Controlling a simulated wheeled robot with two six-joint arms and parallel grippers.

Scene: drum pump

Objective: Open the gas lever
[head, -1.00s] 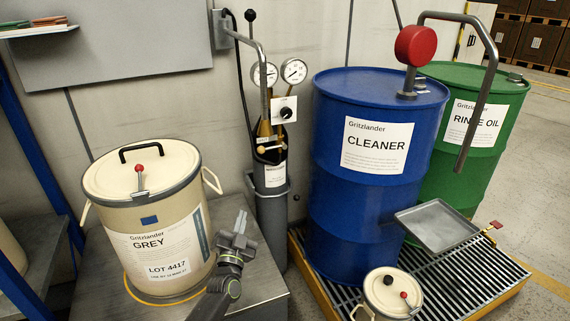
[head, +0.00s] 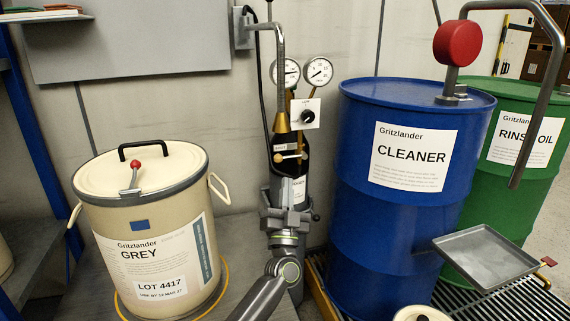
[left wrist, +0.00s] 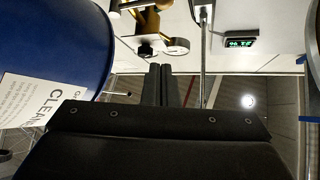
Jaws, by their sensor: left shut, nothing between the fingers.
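The dark gas cylinder (head: 291,170) stands against the wall, left of the blue drum. I cannot tell for sure which part is the gas lever. My left gripper (head: 287,192) is in front of the cylinder's lower part, below the crossbar, and hides some of it. In the left wrist view my fingers (left wrist: 160,68) are shut together and empty, and the brass fittings (left wrist: 150,22) show beyond them.
The blue CLEANER drum (head: 405,230) and the green drum (head: 520,180) stand at right, with a grey tray (head: 487,256) in front. The beige GREY pail (head: 140,240) stands at left. A bent metal pipe (head: 279,70) rises above the cylinder.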

